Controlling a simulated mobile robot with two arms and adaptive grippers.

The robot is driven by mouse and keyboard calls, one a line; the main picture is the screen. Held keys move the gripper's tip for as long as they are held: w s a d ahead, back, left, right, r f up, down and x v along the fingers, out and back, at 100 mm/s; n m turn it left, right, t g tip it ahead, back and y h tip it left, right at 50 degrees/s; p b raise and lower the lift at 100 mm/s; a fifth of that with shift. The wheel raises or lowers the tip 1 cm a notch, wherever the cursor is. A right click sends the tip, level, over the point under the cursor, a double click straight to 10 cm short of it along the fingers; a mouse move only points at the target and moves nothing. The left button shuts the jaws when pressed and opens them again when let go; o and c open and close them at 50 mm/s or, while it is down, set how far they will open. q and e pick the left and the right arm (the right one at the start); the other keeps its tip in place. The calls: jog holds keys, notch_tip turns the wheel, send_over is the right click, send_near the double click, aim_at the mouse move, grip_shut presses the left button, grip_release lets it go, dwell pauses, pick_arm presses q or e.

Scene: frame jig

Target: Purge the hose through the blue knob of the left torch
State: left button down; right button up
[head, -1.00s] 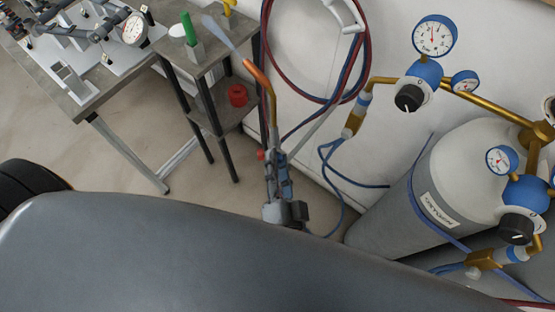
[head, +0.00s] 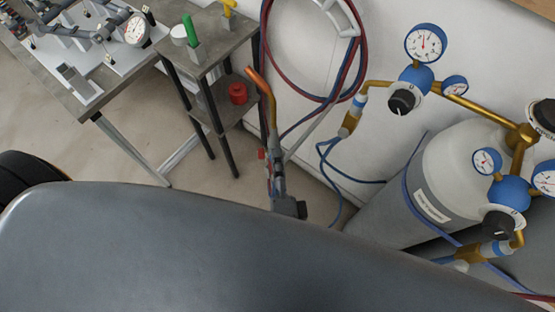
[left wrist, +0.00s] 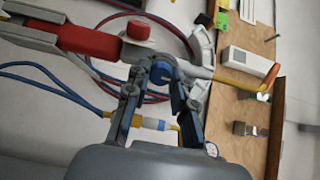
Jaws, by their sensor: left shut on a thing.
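The torch shows in the head view with its copper tip (head: 261,88) pointing up and left, above a brass neck. In the left wrist view the torch has a red handle (left wrist: 90,42), a red knob (left wrist: 138,30) and a copper tip (left wrist: 270,76). The blue knob (left wrist: 162,72) lies between my left fingertips. My left gripper (left wrist: 160,80) is shut on it. In the head view my left gripper (head: 277,180) is small and partly merges with the torch body. No jet shows at the tip now. My right gripper is in neither view.
A blue regulator (head: 417,76) with gauges and a black knob is at the right, above a grey cylinder (head: 390,205). Red and blue hoses (head: 265,60) hang coiled on the wall. A small stand (head: 215,40) and a workbench (head: 90,105) are at the left.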

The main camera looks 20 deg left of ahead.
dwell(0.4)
pick_arm(q)
jog(key=c, duration=1.1)
grip_release()
jog(key=shift+c, duration=0.2)
jog(key=v, duration=0.7)
jog(key=shift+s, duration=0.2)
jog(key=shift+d, duration=0.1)
